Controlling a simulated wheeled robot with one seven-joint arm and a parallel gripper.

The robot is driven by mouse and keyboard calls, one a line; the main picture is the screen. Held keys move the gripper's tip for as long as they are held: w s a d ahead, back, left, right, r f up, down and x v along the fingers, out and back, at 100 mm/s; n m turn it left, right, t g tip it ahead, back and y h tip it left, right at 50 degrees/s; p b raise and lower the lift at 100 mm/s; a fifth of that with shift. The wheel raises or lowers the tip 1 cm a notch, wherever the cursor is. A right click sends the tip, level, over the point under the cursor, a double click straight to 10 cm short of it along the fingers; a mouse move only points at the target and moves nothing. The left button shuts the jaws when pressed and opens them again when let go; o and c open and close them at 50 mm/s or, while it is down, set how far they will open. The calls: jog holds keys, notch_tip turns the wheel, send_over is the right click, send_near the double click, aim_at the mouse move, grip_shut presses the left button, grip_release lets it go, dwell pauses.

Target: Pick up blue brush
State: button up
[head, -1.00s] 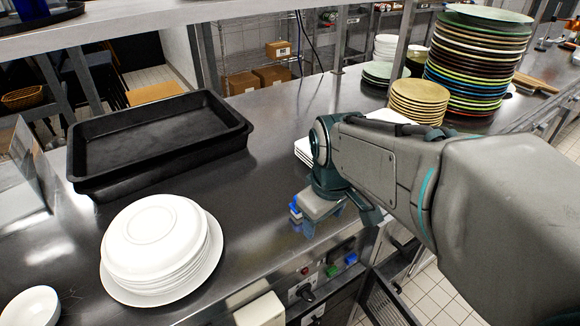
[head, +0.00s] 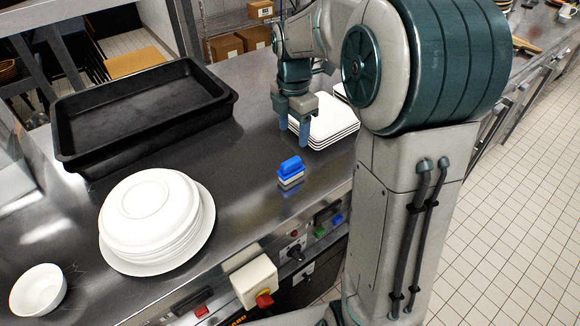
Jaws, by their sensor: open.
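The blue brush (head: 291,168) stands on the steel counter near its front edge, with a blue top and a pale lower part. It is fully in view and nothing touches it. My gripper (head: 293,135) is behind and above the brush, pointing down, with its two fingers apart and nothing between them. The gripper is in front of a stack of white square plates (head: 333,122), and its right finger overlaps them in the picture. I cannot tell the exact height of the fingertips above the counter.
Black trays (head: 140,112) lie at the back left. A stack of white round plates (head: 150,220) stands at the front left, with a white bowl (head: 38,290) beside it. The counter between the plates and the brush is clear. A control box with a red knob (head: 264,300) is on the front.

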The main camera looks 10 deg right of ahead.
aim_at(291, 161)
notch_tip(291, 161, down, 8)
jog(key=shift+f, duration=0.25)
jog(key=shift+w+a+f+p, duration=0.15)
jog(key=shift+f+p, duration=0.2)
jog(key=shift+f, duration=0.95)
jog(key=shift+s+a+f+p, duration=0.1)
jog(key=shift+f+p, duration=0.25)
jog(key=shift+f, duration=0.95)
jog(key=c, duration=1.1)
